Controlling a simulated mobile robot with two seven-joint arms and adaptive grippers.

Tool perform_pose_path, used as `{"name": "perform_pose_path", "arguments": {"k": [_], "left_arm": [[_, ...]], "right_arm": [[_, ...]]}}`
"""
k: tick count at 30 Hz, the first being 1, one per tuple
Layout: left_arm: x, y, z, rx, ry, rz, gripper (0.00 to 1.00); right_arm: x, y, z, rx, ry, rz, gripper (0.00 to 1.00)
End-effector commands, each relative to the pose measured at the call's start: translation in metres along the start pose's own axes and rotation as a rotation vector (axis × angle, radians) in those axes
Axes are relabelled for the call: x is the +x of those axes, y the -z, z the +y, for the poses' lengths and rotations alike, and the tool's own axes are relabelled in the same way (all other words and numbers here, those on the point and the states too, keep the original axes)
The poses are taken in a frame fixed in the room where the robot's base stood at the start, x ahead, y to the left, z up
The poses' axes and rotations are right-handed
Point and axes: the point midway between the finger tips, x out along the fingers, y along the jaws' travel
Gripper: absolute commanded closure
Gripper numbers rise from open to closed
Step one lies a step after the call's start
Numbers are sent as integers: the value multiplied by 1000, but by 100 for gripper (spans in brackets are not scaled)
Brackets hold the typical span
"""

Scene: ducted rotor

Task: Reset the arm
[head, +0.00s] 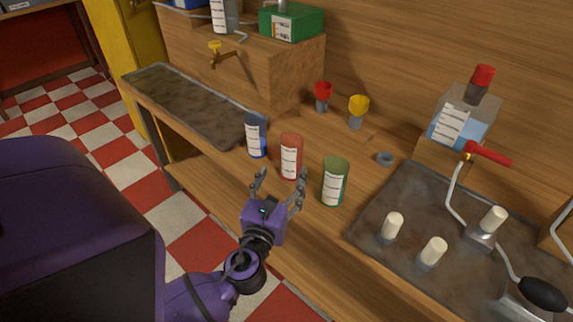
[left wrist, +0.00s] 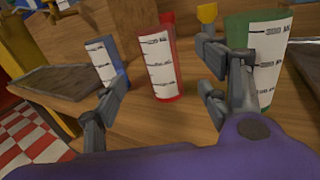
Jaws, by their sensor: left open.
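My left gripper (head: 281,188) is open and empty, in front of the red cylinder (head: 291,158) near the bench's front edge. In the left wrist view the red cylinder (left wrist: 160,62) stands upright between and beyond the open fingers (left wrist: 165,95). A blue cylinder (head: 256,136) stands to its left and a green cylinder (head: 334,182) to its right, both upright with white labels. The green cylinder (left wrist: 258,55) shows partly behind the right finger in the left wrist view. My right gripper is in neither view.
The wooden bench (head: 240,205) carries a dark tray (head: 190,105) at left and another dark mat (head: 375,215) at right with several white-topped items. A red valve (head: 323,93) and a yellow valve (head: 358,108) stand behind. Checkered floor lies left of the bench.

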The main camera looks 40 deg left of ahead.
Motion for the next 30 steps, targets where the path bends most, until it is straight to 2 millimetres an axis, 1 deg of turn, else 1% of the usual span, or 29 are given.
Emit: {"name": "perform_pose_path", "arguments": {"k": [1, 4, 11, 13, 14, 16, 17, 20, 21, 23, 24, 26, 27, 29, 30], "left_arm": [[-7, 1, 0, -1, -1, 2, 32], [-15, 0, 0, 0, -1, 0, 32], [-18, -1, 0, 0, 0, -1, 32], [-18, 0, 0, 0, 0, -1, 32], [-20, 3, 1, -21, 0, 12, 32], [-29, 18, 3, -133, -1, 71, 32], [-35, 27, 4, -202, -4, 107, 32], [-65, 65, 8, -522, -41, 256, 32], [-81, 81, 8, -678, -72, 322, 32], [-108, 105, 9, -928, -141, 419, 32], [-128, 118, 8, -1101, -199, 477, 32], [-160, 137, 6, -1377, -312, 556, 32], [-182, 147, 4, -1562, -400, 597, 32], [-214, 159, -1, -1827, -542, 637, 32], [-232, 164, -4, -1988, -638, 650, 32]], "right_arm": [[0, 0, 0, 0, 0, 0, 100], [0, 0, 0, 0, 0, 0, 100], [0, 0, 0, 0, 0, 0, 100], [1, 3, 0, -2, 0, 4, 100], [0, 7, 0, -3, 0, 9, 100], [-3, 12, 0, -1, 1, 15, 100], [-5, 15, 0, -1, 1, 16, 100], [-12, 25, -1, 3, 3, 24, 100], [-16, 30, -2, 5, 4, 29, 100], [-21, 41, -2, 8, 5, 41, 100], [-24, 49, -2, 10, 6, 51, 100], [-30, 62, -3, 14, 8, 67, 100], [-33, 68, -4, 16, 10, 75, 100], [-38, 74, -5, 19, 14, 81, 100], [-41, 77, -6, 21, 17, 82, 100]]}}
